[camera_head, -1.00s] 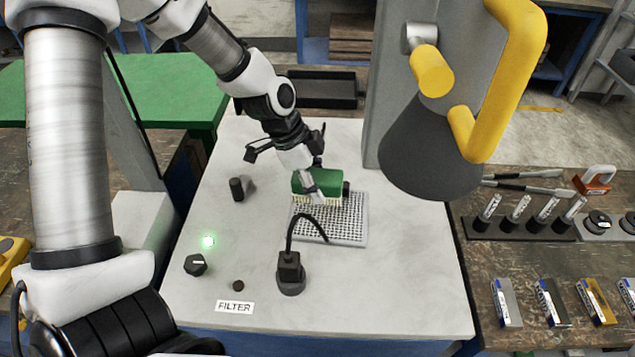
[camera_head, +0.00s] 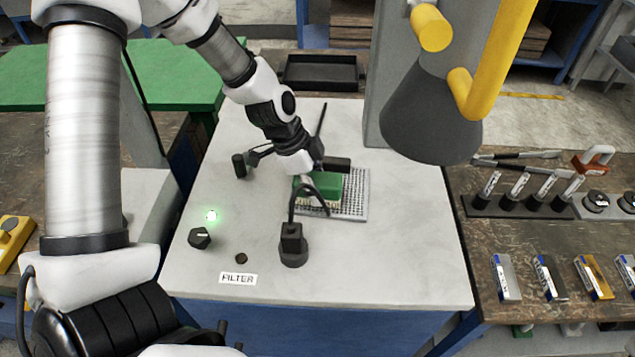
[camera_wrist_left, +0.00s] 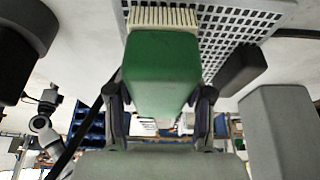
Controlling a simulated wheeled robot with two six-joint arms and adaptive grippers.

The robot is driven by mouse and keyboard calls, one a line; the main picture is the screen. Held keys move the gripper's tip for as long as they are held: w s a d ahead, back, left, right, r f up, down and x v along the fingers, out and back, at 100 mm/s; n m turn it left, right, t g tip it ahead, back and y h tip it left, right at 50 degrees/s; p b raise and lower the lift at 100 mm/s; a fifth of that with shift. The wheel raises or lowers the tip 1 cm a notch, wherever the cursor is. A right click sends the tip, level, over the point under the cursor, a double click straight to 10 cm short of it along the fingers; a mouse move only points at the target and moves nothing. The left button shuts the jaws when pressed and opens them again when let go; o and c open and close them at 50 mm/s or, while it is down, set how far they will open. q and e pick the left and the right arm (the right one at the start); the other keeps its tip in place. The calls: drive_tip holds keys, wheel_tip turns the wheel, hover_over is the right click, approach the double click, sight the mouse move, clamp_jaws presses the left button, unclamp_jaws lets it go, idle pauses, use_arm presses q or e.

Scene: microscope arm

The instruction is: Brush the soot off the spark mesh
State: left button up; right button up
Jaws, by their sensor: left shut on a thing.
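The spark mesh (camera_head: 353,206) is a pale grey perforated plate lying on the white bench top. My left gripper (camera_head: 310,180) is shut on a green brush (camera_head: 328,187) with cream bristles, over the left part of the mesh. In the left wrist view the green brush (camera_wrist_left: 160,65) sits between the two fingers, its bristles (camera_wrist_left: 162,17) beside the mesh holes (camera_wrist_left: 232,30). I cannot tell whether the bristles touch the mesh or whether soot is on it. My right gripper is not in view.
A black socket with a curved cable (camera_head: 292,240) stands just in front of the mesh. A dark block (camera_head: 338,163) lies behind it. A dark grey cone (camera_head: 425,118) with yellow handles hangs at upper right. The bench's front right is clear.

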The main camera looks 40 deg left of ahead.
use_arm(q)
drive_tip(key=shift+s+d+r, duration=0.3)
drive_tip(key=shift+s+r, duration=0.1)
drive_tip(key=shift+s, duration=0.2)
drive_tip(key=shift+w+a+f, duration=0.2)
drive_tip(key=shift+w+f, duration=0.1)
drive_tip(key=shift+w, duration=0.15)
drive_tip(key=shift+s+d, duration=0.1)
drive_tip(key=shift+s, duration=0.15)
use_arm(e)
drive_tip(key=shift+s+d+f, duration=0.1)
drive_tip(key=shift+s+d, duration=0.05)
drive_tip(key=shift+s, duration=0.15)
use_arm(q)
drive_tip(key=shift+w+f, duration=0.15)
drive_tip(key=shift+f, duration=0.1)
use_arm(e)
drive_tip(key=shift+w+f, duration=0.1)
use_arm(q)
drive_tip(key=shift+b, duration=0.35)
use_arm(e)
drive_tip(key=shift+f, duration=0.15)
